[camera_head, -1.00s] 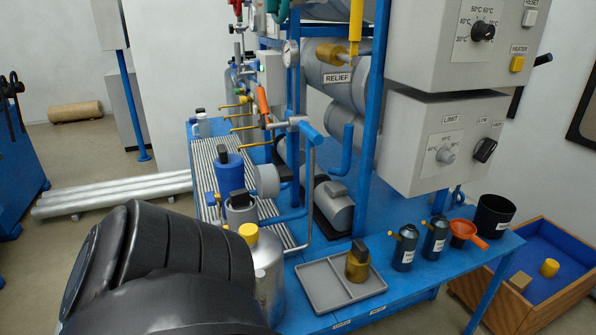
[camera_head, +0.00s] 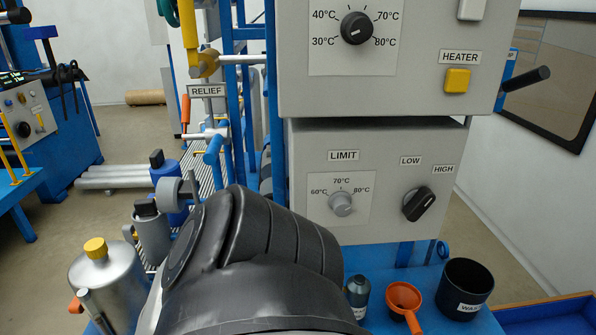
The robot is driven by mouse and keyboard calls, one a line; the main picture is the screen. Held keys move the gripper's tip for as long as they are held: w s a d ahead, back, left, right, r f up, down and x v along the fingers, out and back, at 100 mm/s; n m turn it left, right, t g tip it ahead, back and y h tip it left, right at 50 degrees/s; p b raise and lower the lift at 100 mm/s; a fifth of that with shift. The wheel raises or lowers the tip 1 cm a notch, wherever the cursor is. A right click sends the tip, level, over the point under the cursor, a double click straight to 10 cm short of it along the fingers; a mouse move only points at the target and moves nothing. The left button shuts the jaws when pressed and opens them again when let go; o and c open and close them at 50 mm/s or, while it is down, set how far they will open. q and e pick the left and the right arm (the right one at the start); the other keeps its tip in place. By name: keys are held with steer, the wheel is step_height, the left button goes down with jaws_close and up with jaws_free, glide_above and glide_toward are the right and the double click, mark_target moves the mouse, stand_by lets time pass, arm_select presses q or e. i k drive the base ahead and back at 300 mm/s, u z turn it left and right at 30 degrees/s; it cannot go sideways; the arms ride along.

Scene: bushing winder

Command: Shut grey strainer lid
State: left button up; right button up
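A grey strainer body (camera_head: 152,236), a short upright cylinder with a black block (camera_head: 145,208) at its top, stands left of my dark arm in the head view. A round grey disc-like part (camera_head: 168,192) stands on edge just above and right of it. It looks like a raised lid, but I cannot tell for certain. A blue canister (camera_head: 166,173) with a black top stands behind, partly covered by the disc. My bulky black arm link fills the lower middle and hides the bench there. Neither gripper is in view.
A metal flask with a yellow cap (camera_head: 95,246) stands at the left. The grey control box (camera_head: 375,185) hangs close on the right. A dark bottle (camera_head: 357,293), an orange funnel (camera_head: 403,297) and a black waste cup (camera_head: 464,287) stand on the blue bench at the right.

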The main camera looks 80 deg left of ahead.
mark_target(171, 192)
steer(key=u, duration=5.55)
steer(key=i, duration=2.05)
steer(key=z, duration=1.55)
